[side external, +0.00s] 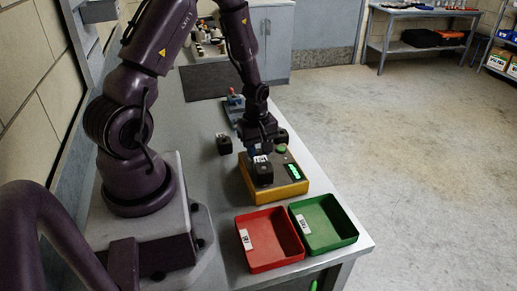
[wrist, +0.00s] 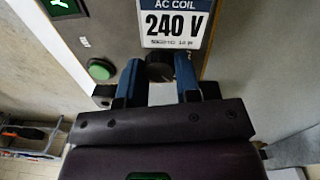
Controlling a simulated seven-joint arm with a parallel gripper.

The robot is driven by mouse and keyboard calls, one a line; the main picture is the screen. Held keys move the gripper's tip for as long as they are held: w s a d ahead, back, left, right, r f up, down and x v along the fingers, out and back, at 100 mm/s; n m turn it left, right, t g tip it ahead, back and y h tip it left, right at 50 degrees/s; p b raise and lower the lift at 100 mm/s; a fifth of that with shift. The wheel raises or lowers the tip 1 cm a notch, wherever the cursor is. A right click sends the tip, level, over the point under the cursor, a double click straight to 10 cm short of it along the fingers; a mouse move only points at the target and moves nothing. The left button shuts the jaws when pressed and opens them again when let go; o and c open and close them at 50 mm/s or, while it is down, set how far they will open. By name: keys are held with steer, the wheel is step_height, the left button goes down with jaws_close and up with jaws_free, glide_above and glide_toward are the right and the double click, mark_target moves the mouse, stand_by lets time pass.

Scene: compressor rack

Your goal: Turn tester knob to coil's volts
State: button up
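The tester (side external: 275,188) is a yellow box with a grey top, a lit green display and a green button (wrist: 101,69). A black coil (side external: 262,174) with a white label sits on it; in the wrist view a label (wrist: 175,22) reads AC COIL 240 V. The dark round knob (wrist: 160,68) lies between the blue fingertips of my gripper (wrist: 160,80). The fingers stand apart on either side of it; I cannot tell whether they press on it. In the side view my gripper (side external: 262,144) is low over the tester; the knob is hidden and the display too small to read.
A second black coil (side external: 223,144) stands on the bench (side external: 205,118) left of the tester. A red tray (side external: 268,240) and a green tray (side external: 323,224) lie in front, near the bench edge. A small blue stand with a red top (side external: 235,103) is behind.

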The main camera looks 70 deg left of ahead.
mark_target(259, 150)
steer(key=shift+m, duration=0.3)
steer(key=m, duration=0.4)
steer(key=shift+m, duration=0.3)
steer(key=m, duration=0.4)
steer(key=shift+m, duration=0.3)
steer(key=m, duration=0.5)
steer(key=shift+w+m, duration=0.1)
steer(key=shift+m, duration=2.4)
steer(key=o, duration=0.9)
steer(key=shift+o, duration=0.2)
steer(key=shift+a+r, duration=0.15)
steer(key=shift+r, duration=3.9)
